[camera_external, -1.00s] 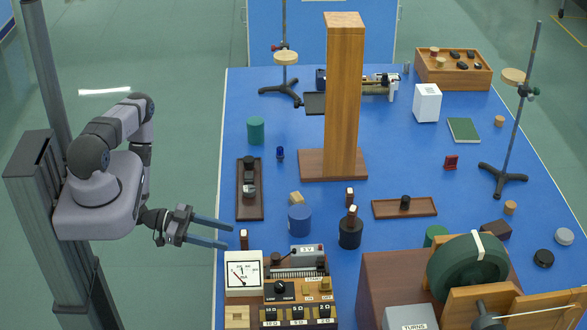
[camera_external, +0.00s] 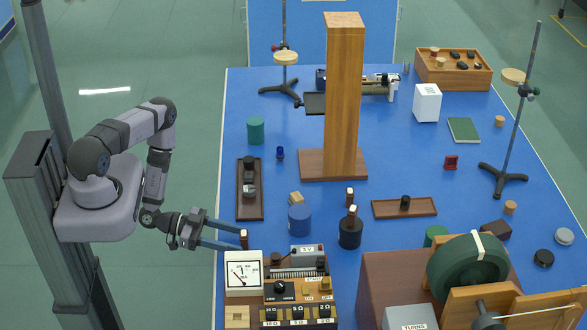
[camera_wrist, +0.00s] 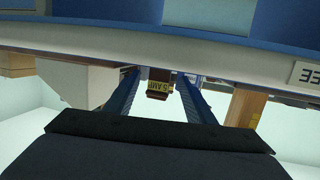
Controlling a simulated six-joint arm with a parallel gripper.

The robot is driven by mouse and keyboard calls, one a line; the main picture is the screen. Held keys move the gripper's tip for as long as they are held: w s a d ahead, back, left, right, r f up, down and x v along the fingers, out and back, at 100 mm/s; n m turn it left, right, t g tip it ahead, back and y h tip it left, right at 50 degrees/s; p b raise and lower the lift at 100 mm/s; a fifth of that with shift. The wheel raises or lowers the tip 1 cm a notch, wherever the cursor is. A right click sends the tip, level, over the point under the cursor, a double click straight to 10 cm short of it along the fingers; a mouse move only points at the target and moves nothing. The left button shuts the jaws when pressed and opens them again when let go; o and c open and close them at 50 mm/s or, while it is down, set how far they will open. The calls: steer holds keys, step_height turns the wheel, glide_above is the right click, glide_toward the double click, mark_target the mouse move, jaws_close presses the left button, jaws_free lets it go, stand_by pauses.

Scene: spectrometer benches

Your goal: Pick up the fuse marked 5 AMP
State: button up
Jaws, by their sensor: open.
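The fuse marked 5 AMP (camera_wrist: 159,84) shows in the wrist view, with its yellow label readable and a brown body. It appears between the two blue fingers of my gripper (camera_wrist: 157,78), with a gap on each side. In the external view a small brown, white-topped fuse (camera_external: 244,239) stands upright behind the meter, right at the fingertips of my gripper (camera_external: 240,240). My gripper is open and holds nothing. I cannot tell how far the fingertips reach past the fuse.
A white meter (camera_external: 243,275) stands just in front of the fuse, beside a control box (camera_external: 297,290). Two similar fuses stand farther right, one on a black cylinder (camera_external: 350,234). A blue cylinder (camera_external: 299,221) and a dark tray (camera_external: 249,208) are nearby.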

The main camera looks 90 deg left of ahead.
mark_target(244, 242)
steer(key=shift+x, duration=1.65)
steer(key=c, duration=1.2)
